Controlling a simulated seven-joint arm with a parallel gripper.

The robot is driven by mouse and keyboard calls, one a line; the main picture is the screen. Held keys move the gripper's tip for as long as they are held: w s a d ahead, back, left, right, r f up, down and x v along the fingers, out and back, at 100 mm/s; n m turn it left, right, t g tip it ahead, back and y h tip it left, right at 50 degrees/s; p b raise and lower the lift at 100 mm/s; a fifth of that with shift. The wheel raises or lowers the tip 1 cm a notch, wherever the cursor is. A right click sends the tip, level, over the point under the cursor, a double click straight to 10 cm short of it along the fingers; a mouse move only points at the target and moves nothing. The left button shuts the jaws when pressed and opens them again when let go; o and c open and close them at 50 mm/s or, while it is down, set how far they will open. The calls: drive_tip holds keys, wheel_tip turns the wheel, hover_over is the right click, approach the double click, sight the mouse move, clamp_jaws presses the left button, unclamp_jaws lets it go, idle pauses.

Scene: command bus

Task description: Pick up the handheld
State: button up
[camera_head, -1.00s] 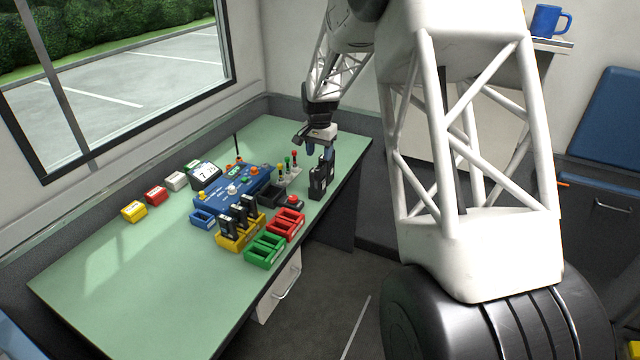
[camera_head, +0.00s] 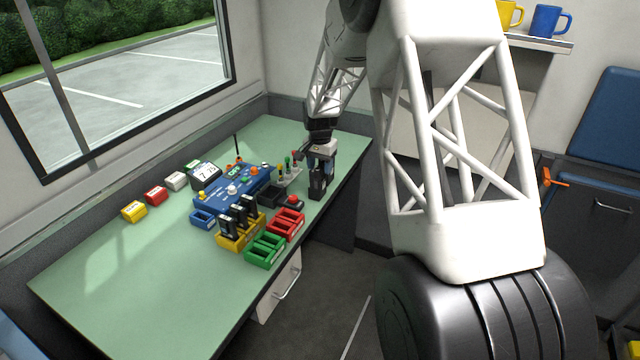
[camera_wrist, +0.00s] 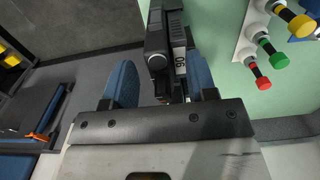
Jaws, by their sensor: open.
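The handheld (camera_head: 317,184) is a black radio-like unit standing upright near the right edge of the green table (camera_head: 120,262). In the wrist view the handheld (camera_wrist: 168,50) shows a label reading 06 or 90 and a round knob. My gripper (camera_head: 319,163) is at the top of the handheld in the head view. In the wrist view my gripper (camera_wrist: 160,82) is open, with one blue finger on each side of the handheld. The right finger is very close to it; a gap shows at the left finger. I cannot tell whether either finger touches it.
A rack of capped pegs (camera_head: 289,174) stands just left of the handheld. Red (camera_head: 287,226), green (camera_head: 265,251) and yellow trays (camera_head: 232,241), the last holding black handhelds, lie nearer the front. A blue console (camera_head: 225,195) is behind them. The table's left front is clear.

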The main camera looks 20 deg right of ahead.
clamp_jaws()
idle(0.3)
drive_tip(key=shift+r, duration=0.2)
drive_tip(key=shift+r, duration=1.7)
drive_tip(key=s+a+r, duration=0.1)
drive_tip(key=s+a, duration=0.1)
drive_tip(key=s, duration=1.3)
drive_tip(key=shift+s+r, duration=0.15)
drive_tip(key=shift+s, duration=0.25)
drive_tip(key=shift+a, duration=0.1)
